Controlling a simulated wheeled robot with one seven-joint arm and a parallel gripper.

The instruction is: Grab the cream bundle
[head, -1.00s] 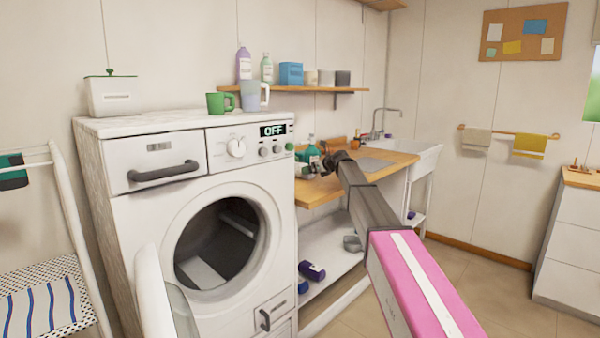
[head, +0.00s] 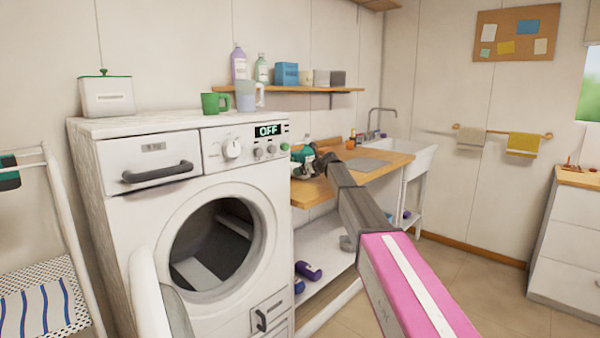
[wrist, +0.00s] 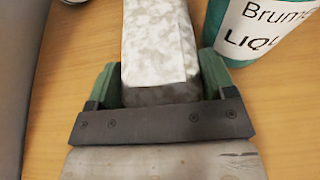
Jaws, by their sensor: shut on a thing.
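The cream bundle (wrist: 155,45) is a pale, mottled, block-like piece in the wrist view. My gripper (wrist: 160,78) has its green fingers on both sides of the bundle and is shut on it. The bundle's near end is hidden behind the dark gripper bar. In the head view my gripper (head: 312,165) is over the wooden counter beside the washing machine. The bundle is too small there to make out clearly.
A teal bottle (wrist: 262,30) stands close to the right finger in the wrist view. The washing machine (head: 140,220), its door open, is left of the counter (head: 378,172). A sink (head: 405,153) is beyond. A shelf (head: 345,90) with several items hangs above.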

